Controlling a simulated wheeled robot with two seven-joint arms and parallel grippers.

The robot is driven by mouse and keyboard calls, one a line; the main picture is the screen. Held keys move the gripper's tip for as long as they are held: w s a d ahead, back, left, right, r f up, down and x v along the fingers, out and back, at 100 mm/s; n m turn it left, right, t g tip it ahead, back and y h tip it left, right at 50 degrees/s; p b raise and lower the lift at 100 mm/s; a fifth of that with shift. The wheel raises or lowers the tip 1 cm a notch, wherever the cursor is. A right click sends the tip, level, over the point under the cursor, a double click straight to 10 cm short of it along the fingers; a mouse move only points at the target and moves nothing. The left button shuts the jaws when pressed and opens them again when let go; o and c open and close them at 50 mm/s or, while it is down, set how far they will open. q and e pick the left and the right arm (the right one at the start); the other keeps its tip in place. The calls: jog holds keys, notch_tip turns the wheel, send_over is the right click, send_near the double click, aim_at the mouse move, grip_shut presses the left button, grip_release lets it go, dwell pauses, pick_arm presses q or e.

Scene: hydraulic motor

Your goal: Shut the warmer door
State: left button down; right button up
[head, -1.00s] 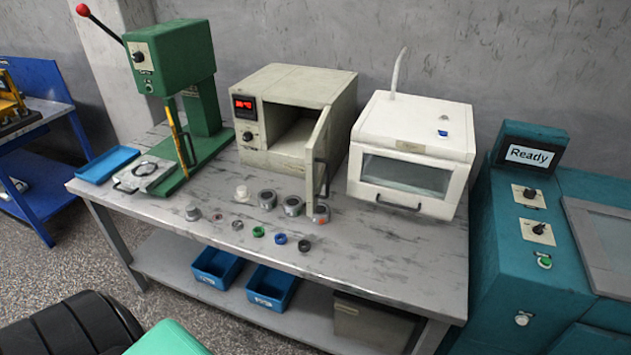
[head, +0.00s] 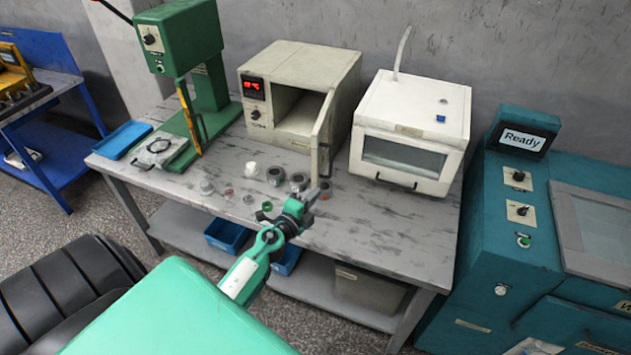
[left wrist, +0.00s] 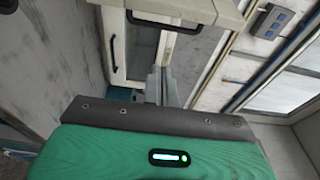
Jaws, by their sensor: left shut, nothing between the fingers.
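The warmer (head: 300,90) is a beige box with a red display, in the middle of the bench in the head view. Its door (head: 324,125) is hinged on the right side and stands open toward me, with a dark vertical handle (head: 323,157). My left gripper (head: 318,192) is shut and empty, in front of and below the door's lower edge, apparently apart from it. In the left wrist view the shut fingers (left wrist: 162,86) point forward toward pale panels with dark handles; I cannot tell which panel is the warmer door. My right gripper is not in view.
A white cabinet (head: 412,130) with a window stands close right of the open door. Several small rings and cups (head: 275,176) lie on the bench (head: 370,225) before the warmer. A green press (head: 190,70) stands left. A teal machine (head: 525,230) stands at the right.

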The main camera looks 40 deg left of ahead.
pick_arm(q)
send_near(331, 165)
jog(key=w+d, duration=0.2)
jog(key=w, duration=0.3)
jog(key=shift+s+a+f+b, duration=0.15)
jog(key=shift+a+b, duration=0.25)
jog(key=shift+a, duration=0.8)
jog(key=shift+s+a, duration=0.25)
jog(key=shift+a, duration=0.25)
